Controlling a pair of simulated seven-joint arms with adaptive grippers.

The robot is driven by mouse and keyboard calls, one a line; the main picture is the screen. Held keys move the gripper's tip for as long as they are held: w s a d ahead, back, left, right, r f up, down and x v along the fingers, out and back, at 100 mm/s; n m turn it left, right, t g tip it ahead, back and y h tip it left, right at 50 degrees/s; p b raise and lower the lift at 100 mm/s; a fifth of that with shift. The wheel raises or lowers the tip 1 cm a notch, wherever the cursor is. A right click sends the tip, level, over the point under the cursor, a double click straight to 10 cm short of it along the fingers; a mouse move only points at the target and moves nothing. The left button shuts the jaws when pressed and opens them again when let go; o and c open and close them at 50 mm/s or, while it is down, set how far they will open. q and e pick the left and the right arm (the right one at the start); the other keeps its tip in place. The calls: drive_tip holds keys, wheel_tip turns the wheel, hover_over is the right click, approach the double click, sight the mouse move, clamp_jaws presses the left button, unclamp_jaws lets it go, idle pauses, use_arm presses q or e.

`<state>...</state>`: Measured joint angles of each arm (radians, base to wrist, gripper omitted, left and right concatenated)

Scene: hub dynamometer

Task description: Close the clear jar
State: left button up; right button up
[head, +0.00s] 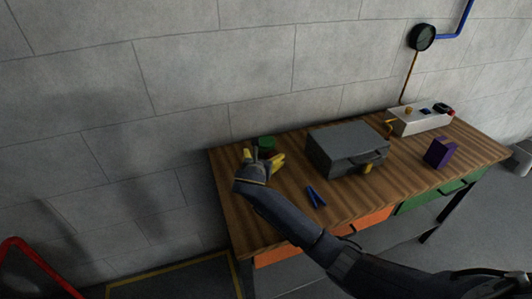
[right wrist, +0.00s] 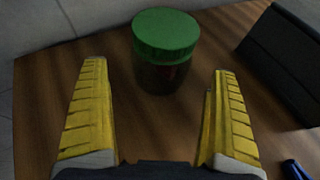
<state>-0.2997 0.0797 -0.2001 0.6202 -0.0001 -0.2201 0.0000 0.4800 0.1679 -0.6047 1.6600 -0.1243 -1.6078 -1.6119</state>
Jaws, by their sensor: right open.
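The clear jar (right wrist: 165,74) stands upright on the wooden table, with dark contents showing through its wall. A green lid (right wrist: 165,33) sits on its top; I cannot tell whether it is tightened. In the head view the green lid (head: 266,142) shows at the table's left end, just behind my right gripper (head: 264,158). My right gripper is open, its yellow fingers apart and empty. In the right wrist view the fingers (right wrist: 158,85) point toward the jar, which stands beyond and between their tips, apparently untouched. My left gripper is not in view.
A grey toolbox (head: 345,148) stands right of the jar on the wooden table (head: 285,205). A blue clamp-like item (head: 316,196) lies in front. A purple box (head: 439,152) and a white control box (head: 420,120) are farther right. The wall is close behind.

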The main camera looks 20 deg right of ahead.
drive_tip(key=shift+x, duration=2.55)
drive_tip(key=shift+d, duration=0.1)
drive_tip(key=shift+c, duration=0.3)
drive_tip(key=shift+r, duration=0.1)
drive_tip(key=c, duration=1.3)
drive_tip(key=shift+r, duration=0.1)
drive_tip(key=shift+c, duration=0.2)
wheel_tip(320, 180, up, 20)
drive_tip(key=shift+f, duration=0.1)
